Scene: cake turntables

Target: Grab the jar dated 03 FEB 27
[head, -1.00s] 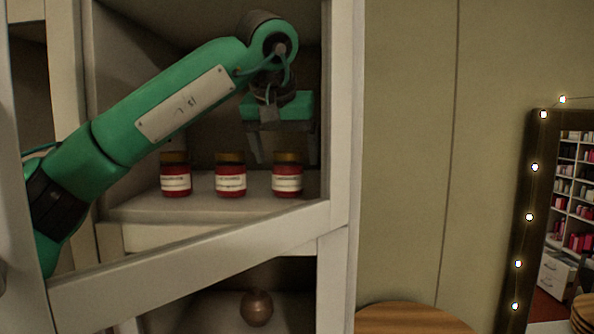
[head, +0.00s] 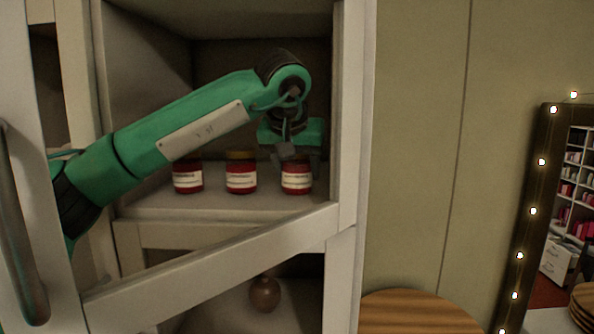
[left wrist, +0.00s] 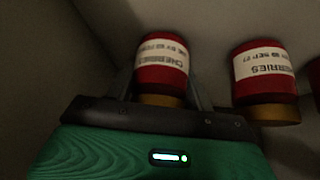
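Three red jars with gold lids and white labels stand in a row on the cabinet shelf: a left jar (head: 188,178), a middle jar (head: 241,177) and a right jar (head: 297,180). My left gripper (head: 292,160) is down over the right jar, partly hiding its lid. In the left wrist view, upside down, that jar (left wrist: 161,62) stands between the two open fingers, with small gaps beside it. Its label reads CHERRIES; its date is too small to read surely. The neighbouring jar (left wrist: 265,72) also reads CHERRIES, with a date that seems to contain SEP. My right gripper is out of view.
The cabinet's right side wall (head: 350,120) is close beside the right jar. A brown round vase (head: 265,294) stands on the lower shelf. A round wooden top (head: 415,312) is at lower right.

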